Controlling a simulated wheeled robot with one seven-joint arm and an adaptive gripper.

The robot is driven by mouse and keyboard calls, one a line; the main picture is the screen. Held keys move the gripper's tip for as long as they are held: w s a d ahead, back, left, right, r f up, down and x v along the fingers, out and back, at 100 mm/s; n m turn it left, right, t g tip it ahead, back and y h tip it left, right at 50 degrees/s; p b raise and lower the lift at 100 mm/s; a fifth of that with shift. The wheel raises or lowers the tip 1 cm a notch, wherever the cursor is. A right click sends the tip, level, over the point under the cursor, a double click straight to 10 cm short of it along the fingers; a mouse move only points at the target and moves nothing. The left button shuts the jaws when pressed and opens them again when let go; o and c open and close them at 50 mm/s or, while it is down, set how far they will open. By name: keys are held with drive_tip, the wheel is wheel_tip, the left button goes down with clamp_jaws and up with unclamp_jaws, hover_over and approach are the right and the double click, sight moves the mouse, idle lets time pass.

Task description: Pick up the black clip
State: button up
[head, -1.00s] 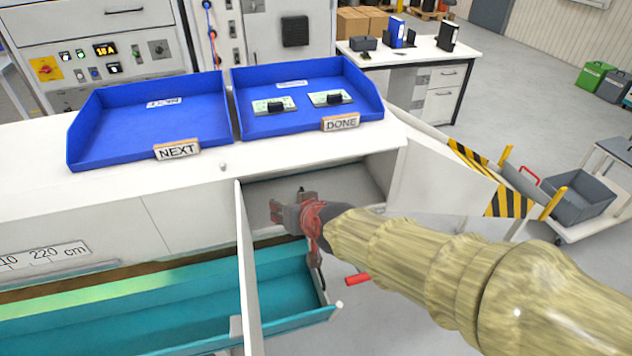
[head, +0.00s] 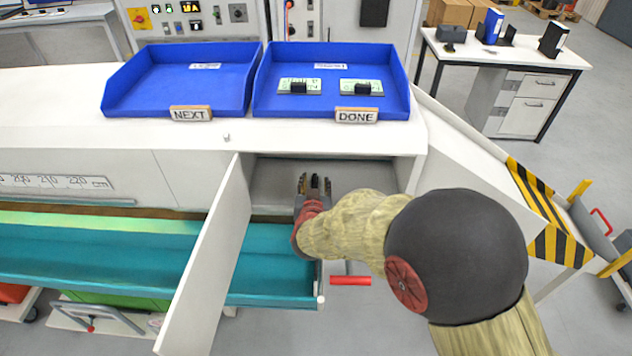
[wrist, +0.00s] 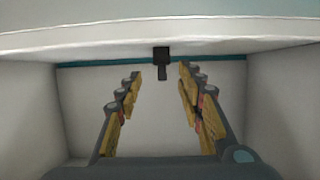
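A small black clip (wrist: 162,62) shows in the wrist view, between and slightly beyond my fingertips. My gripper (wrist: 161,78) is open, with one finger on each side of the clip and a gap to both. In the head view my gripper (head: 314,183) reaches into the open white compartment (head: 375,175) under the worktop. A dark piece, seemingly the same clip (head: 315,181), shows between the fingers there. Whether the clip rests on the compartment floor is hard to tell.
The compartment's door (head: 212,262) stands open left of my arm. Above are the blue NEXT tray (head: 180,85), empty, and the blue DONE tray (head: 330,60), holding two cards with black clips. A teal trough (head: 110,255) runs below. A red handle (head: 350,281) sticks out nearby.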

sight(314, 179)
drive_tip(key=b+x, duration=0.1)
drive_tip(key=x, duration=0.3)
drive_tip(key=shift+w+a, duration=0.1)
drive_tip(key=shift+a, duration=0.05)
drive_tip(key=shift+c, duration=0.6)
drive_tip(key=c, duration=0.8)
drive_tip(key=shift+r, duration=0.1)
